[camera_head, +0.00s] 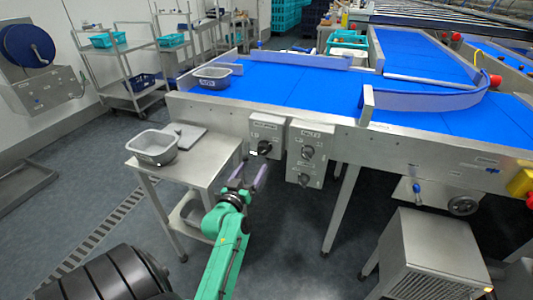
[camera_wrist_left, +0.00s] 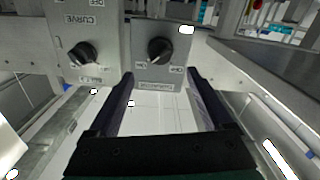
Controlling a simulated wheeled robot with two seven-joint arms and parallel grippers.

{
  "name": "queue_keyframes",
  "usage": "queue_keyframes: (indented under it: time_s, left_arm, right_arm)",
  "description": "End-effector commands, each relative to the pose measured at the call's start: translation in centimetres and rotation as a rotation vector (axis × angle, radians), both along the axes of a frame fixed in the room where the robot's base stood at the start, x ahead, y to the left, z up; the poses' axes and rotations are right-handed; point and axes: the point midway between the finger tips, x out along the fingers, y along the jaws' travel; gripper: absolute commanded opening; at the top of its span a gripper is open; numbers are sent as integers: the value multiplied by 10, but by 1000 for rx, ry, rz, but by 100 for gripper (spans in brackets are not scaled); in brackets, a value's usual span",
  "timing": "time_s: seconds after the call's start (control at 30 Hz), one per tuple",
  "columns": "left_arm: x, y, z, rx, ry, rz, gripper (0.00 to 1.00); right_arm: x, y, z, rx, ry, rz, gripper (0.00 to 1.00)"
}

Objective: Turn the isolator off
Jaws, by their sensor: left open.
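Two grey switch boxes hang on the side of the conveyor. The left box (camera_head: 268,126) has one black rotary knob (camera_head: 264,148). The right box (camera_head: 309,137) has two knobs, an upper one (camera_head: 307,152) and a lower one (camera_head: 303,179). The labels are too small or inverted to tell surely which is the isolator. My left gripper (camera_head: 250,173) is open and empty just below the left box. In the left wrist view, which looks upside down, that box's knob (camera_wrist_left: 160,50) lies ahead, between the lines of the fingers (camera_wrist_left: 160,76), apart from them. My right gripper is not seen.
A steel side table (camera_head: 197,168) with a grey tub (camera_head: 152,146) stands left of the gripper. The blue conveyor belt (camera_head: 290,85) runs above the boxes and carries another grey tub (camera_head: 212,78). A steel cabinet (camera_head: 430,255) stands at the lower right.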

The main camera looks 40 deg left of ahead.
Motion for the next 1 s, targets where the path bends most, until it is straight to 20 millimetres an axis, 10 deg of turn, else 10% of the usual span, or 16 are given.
queue_keyframes:
  time_s: [0.33,0.7,0.93,1.0]
  left_arm:
    - [82,28,0,-1,-1,-1,84]
    - [95,33,0,0,2,0,84]
    - [95,33,0,-1,2,0,0]
    - [95,33,0,-1,2,0,0]
  right_arm:
    - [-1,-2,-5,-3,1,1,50]
    - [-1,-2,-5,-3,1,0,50]
    - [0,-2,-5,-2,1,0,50]
    - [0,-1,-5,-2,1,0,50]
